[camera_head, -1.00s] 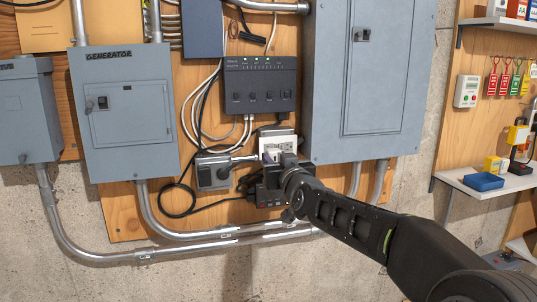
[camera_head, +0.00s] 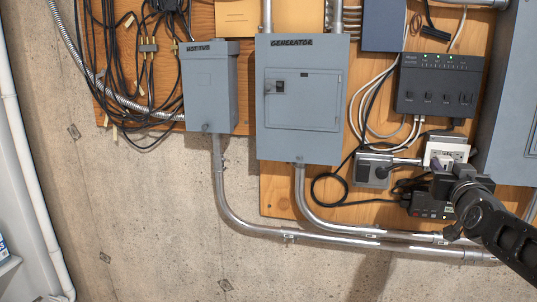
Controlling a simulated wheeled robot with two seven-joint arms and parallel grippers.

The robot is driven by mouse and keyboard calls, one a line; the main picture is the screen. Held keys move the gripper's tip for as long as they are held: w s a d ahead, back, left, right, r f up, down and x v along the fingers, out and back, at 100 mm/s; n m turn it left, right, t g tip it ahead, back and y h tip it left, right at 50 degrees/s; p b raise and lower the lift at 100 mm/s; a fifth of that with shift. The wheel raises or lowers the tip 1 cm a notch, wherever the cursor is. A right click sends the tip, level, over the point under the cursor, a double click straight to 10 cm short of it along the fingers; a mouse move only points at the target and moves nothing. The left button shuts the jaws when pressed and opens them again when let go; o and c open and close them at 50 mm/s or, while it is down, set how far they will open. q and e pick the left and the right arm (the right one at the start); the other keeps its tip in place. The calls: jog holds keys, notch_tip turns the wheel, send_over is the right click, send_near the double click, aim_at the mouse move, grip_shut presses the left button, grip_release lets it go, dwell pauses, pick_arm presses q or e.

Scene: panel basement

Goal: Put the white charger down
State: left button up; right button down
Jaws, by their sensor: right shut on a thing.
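My right gripper (camera_head: 441,171) is at the lower right, in front of the wall outlet on the plywood panel. It is shut on what I take to be the white charger, which is small here and mostly hidden by the gripper. A white outlet (camera_head: 459,150) with dark slots shows just behind and above the fingertips. I cannot tell whether the charger touches the outlet. My left gripper is not in view.
A grey switch box (camera_head: 374,170) and a black power box (camera_head: 430,204) with cables sit close to the gripper. A black device (camera_head: 438,85) with green lights is above. The generator panel (camera_head: 301,100) and metal conduit (camera_head: 340,233) are to the left. Bare concrete lies below.

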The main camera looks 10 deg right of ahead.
jog(key=shift+s+d+r+h, duration=0.15)
jog(key=shift+s+r, duration=0.05)
jog(key=shift+r, duration=0.4)
jog(key=shift+s+d+r+h, duration=0.1)
jog(key=shift+s+r+h, duration=0.05)
jog(key=shift+r, duration=0.45)
jog(key=a+f+n+y, duration=0.1)
jog(key=a+f+y, duration=0.1)
jog(key=a+f, duration=0.7)
jog(key=a+f+n+y, duration=0.1)
jog(key=a+f+y, duration=0.1)
jog(key=a+f, duration=0.7)
jog(key=a+f+n+t+y, duration=0.1)
jog(key=a+f+n+y, duration=0.1)
jog(key=a+f, duration=0.8)
notch_tip(320, 180, down, 9)
jog(key=shift+w+r+y, duration=0.15)
jog(key=shift+w+y, duration=0.1)
jog(key=shift+y, duration=0.15)
